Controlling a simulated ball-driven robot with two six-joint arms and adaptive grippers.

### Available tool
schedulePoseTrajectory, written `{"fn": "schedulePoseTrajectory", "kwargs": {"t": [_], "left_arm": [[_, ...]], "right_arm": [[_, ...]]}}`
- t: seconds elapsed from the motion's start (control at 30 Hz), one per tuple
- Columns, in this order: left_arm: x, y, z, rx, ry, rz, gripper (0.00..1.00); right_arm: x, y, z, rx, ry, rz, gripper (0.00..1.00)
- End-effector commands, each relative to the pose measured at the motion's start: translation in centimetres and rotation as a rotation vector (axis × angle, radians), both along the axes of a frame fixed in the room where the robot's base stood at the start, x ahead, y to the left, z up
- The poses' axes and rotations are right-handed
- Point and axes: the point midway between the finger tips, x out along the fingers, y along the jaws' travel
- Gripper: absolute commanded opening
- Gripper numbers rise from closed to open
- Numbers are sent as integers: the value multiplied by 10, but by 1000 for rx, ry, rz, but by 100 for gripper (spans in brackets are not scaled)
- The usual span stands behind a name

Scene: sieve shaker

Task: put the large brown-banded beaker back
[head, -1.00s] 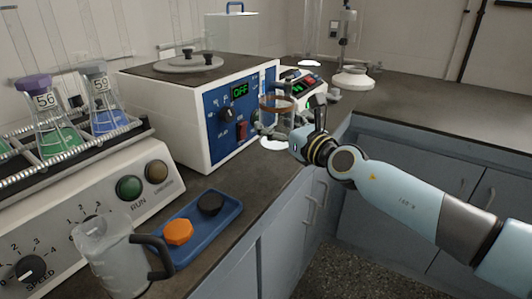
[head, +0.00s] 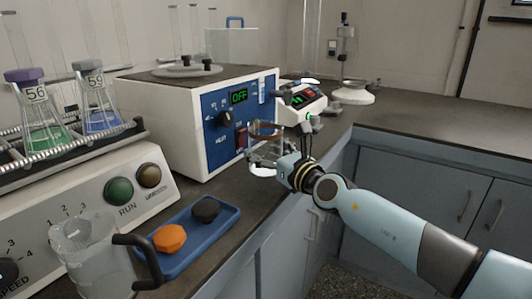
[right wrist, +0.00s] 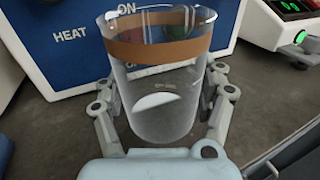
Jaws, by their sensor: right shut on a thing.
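The large brown-banded beaker (head: 264,130) is clear glass with a brown band near its rim. It is upright in front of the blue panel of the heating box, and it also fills the middle of the right wrist view (right wrist: 158,50). My right gripper (head: 268,158) is shut on the beaker, one finger on each side of the glass below the band. A white patch shows at the beaker's bottom. Whether its base touches the bench is not clear. My left gripper is not in view.
The heating box (head: 190,110) stands just behind the beaker. A small instrument with a lit display (head: 300,100) is behind to the right. The bench (head: 430,120) is clear at right.

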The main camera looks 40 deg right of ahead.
Motion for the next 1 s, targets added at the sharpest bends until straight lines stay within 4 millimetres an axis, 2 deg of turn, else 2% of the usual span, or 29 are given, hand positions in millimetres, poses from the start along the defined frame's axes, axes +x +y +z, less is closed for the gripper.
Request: {"fn": "schedulePoseTrajectory", "kwargs": {"t": [0.03, 0.2, 0.57, 0.67, 1.0], "left_arm": [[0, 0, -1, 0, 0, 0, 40], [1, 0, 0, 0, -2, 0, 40], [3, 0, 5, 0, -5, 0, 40], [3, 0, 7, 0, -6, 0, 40], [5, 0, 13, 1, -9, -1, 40]], "right_arm": [[0, 0, -1, 0, 1, 0, 75], [0, 0, -1, 0, 0, 0, 97], [0, 0, 5, -1, -1, 0, 97], [-16, 0, 3, -2, 3, 1, 97], [-91, 0, 1, -2, 4, 2, 97]]}}
